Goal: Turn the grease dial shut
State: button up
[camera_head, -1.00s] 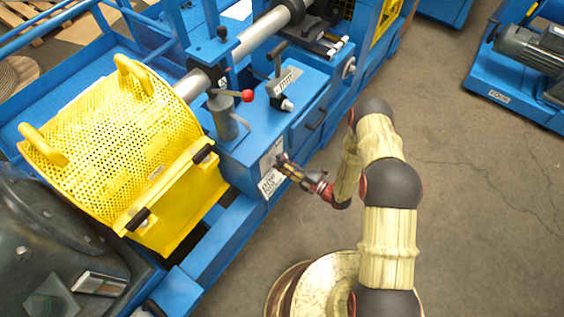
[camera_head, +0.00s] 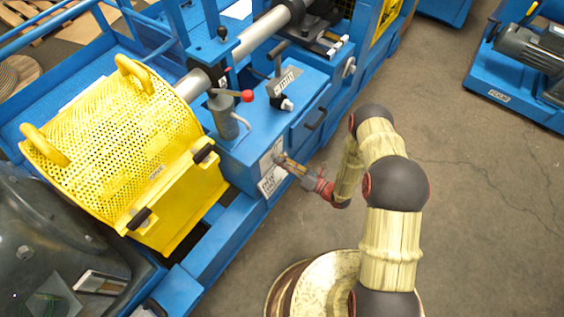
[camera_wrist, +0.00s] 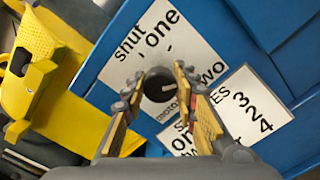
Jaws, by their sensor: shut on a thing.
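The grease dial is a round dark knob (camera_wrist: 158,82) with a short pale mark on its right side. It sits on a white label plate (camera_wrist: 160,42) on the blue machine; the words "shut", "one" and "two" are readable around it. The pale mark lies on the "two" side, away from "shut". My gripper (camera_wrist: 156,90) has one finger on each side of the knob and is shut on it. In the head view my gripper (camera_head: 282,161) reaches the plate on the machine's front, and its fingers hide the knob.
A second white plate with numbers (camera_wrist: 250,105) is right beside the dial plate. A yellow perforated guard (camera_head: 120,140) stands to the left. A red-knobbed lever (camera_head: 246,96) and a handle (camera_head: 315,118) are above. Open floor (camera_head: 470,210) lies to the right.

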jog(key=n, duration=0.7)
jog(key=shift+s+f, duration=0.1)
jog(key=shift+f, duration=0.05)
jog(key=n, duration=0.6)
jog(key=shift+n+b, duration=0.3)
jog(key=shift+b, duration=0.1)
jog(key=n, duration=0.5)
jog(key=shift+n+b, duration=0.3)
jog(key=shift+b, duration=0.1)
jog(key=n, duration=0.4)
jog(key=shift+n+b, duration=0.3)
jog(key=shift+b, duration=0.05)
jog(key=o, duration=1.2)
jog(key=shift+c, duration=0.2)
jog(key=shift+d, duration=0.1)
